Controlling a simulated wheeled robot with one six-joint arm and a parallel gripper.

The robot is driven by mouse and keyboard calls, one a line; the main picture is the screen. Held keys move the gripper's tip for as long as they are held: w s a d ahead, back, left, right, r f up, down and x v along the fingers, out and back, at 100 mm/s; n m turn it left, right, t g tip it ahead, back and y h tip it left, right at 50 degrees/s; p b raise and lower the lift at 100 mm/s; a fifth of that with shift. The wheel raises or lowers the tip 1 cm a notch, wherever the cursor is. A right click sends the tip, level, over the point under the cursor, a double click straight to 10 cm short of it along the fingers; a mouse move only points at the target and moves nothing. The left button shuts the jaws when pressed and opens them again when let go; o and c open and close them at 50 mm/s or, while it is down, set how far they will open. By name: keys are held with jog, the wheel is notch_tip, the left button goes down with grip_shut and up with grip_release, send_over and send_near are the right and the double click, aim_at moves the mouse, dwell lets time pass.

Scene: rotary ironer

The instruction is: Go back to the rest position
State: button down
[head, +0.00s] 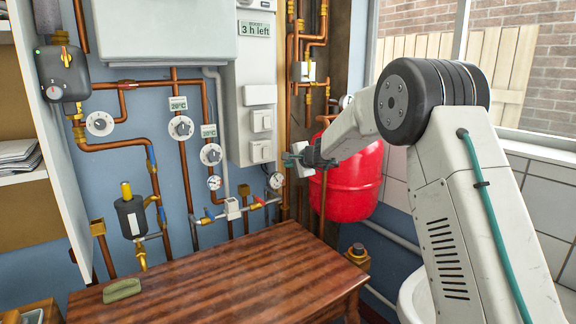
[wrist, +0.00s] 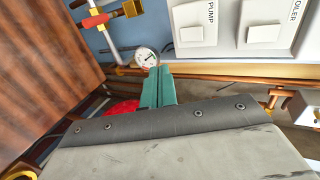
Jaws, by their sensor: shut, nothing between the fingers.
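My gripper (head: 292,158) is at the end of my arm, stretched left across the front of the red tank. Its teal fingers are together with nothing between them. In the wrist view my gripper (wrist: 157,75) points toward a small round gauge (wrist: 146,57). The white box with switches (head: 257,110) is on the wall left of my gripper in the head view. Its switches marked PUMP (wrist: 196,34) and OILER, the latter label cut at the edge, show in the wrist view. I cannot tell whether the fingers touch anything.
A red tank (head: 345,185) hangs close behind my forearm. Copper pipes, dials (head: 181,128) and valves cover the blue wall. A wooden table (head: 215,283) stands below, bare except for a green object (head: 122,290) at its left. A window (head: 520,75) is at the right.

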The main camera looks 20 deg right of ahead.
jog(key=s+a+f+n+g+y, duration=0.1)
jog(key=s+a+n+g, duration=0.2)
jog(key=s, duration=0.6)
jog(key=s+a+n+g+y, duration=0.1)
jog(key=s+a+n+g, duration=0.15)
jog(key=s, duration=0.75)
jog(key=s+a+f+n+g+y, duration=0.1)
jog(key=s+a+n+g, duration=0.15)
jog(key=s, duration=0.65)
jog(key=s+d+r+n+g+h, duration=0.1)
jog(key=s+d+n+h, duration=0.1)
jog(key=s, duration=1)
jog(key=s+d+n+g+h, duration=0.1)
jog(key=s+d+n+h, duration=0.1)
jog(key=s, duration=1)
jog(key=s+d+r+n+g+h, duration=0.1)
jog(key=s+d+n+h, duration=0.1)
jog(key=s, duration=1)
jog(key=shift+s+d+r+h, duration=0.3)
jog(key=shift+d+h, duration=0.3)
jog(key=shift+d, duration=0.6)
